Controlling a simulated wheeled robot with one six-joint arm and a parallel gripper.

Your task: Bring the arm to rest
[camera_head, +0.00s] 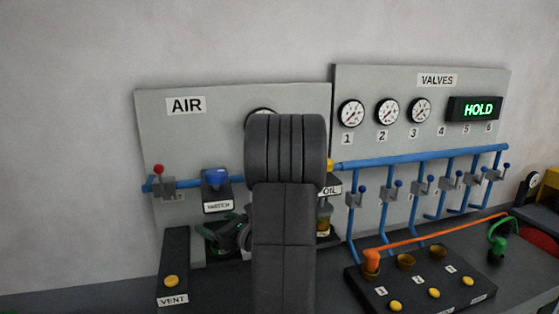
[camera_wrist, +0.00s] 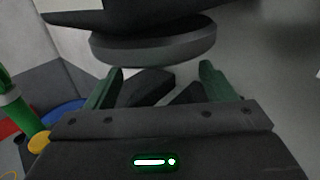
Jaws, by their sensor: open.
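My arm is folded up in the middle of the head view and hides part of the AIR panel (camera_head: 215,130). In the wrist view my gripper (camera_wrist: 162,72) is open, with its two green fingers wide apart and nothing held between them. A dark rounded body fills the top of the wrist view, just beyond the fingers; I cannot tell for sure what it is. In the head view a dark green and black shape, low and left of my arm, may be part of my gripper.
The VALVES panel (camera_head: 380,82) carries gauges, a blue pipe (camera_head: 420,157) with several valves and a lit HOLD display (camera_head: 474,109). A black box (camera_head: 425,290) with an orange hose (camera_head: 440,235) stands in front. A VENT box (camera_head: 173,255) stands at left. A green cylinder (camera_wrist: 18,110) shows in the wrist view.

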